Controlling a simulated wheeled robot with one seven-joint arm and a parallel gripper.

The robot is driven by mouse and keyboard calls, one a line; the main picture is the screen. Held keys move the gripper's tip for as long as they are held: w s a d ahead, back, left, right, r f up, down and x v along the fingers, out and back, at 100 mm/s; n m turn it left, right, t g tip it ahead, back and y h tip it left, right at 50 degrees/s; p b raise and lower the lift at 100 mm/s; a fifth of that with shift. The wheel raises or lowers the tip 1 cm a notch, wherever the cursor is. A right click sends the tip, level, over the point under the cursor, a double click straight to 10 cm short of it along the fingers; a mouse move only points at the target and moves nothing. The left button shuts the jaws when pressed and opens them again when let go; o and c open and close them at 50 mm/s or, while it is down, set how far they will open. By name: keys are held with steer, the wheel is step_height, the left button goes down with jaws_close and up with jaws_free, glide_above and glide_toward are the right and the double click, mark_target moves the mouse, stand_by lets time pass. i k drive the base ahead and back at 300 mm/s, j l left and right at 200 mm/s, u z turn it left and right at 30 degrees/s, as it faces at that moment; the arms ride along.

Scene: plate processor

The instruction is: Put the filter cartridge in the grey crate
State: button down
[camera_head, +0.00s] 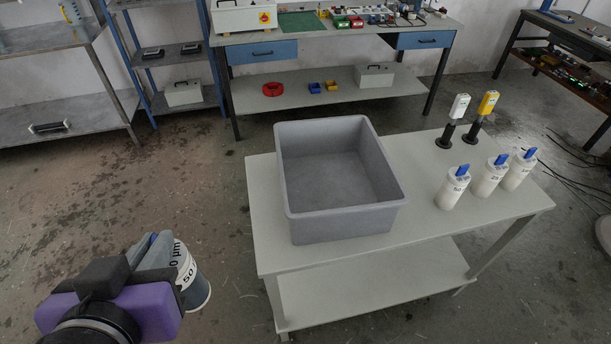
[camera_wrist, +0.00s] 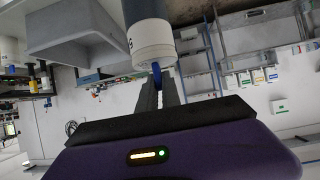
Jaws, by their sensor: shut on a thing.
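My gripper (camera_head: 152,250) is at the lower left in the head view, left of the table and apart from it. It is shut on a white filter cartridge (camera_head: 189,272) with a dark end and black lettering. In the wrist view the cartridge (camera_wrist: 151,42) is at the top centre, its blue tab (camera_wrist: 157,74) between the fingers. The grey crate (camera_head: 345,222) stands on the table at its left part, open at the top and empty. It also shows at the upper left of the wrist view (camera_wrist: 80,35).
The light table (camera_head: 440,235) also bears white cartridges with blue tabs (camera_head: 489,177) at the right. Behind them are a white handheld device (camera_head: 459,106) and a yellow one (camera_head: 488,102) on black stands. Floor is clear left of the table. A workbench (camera_head: 330,85) stands behind.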

mark_target(330, 190)
steer(key=i+l, duration=1.25)
steer(key=i, duration=0.1)
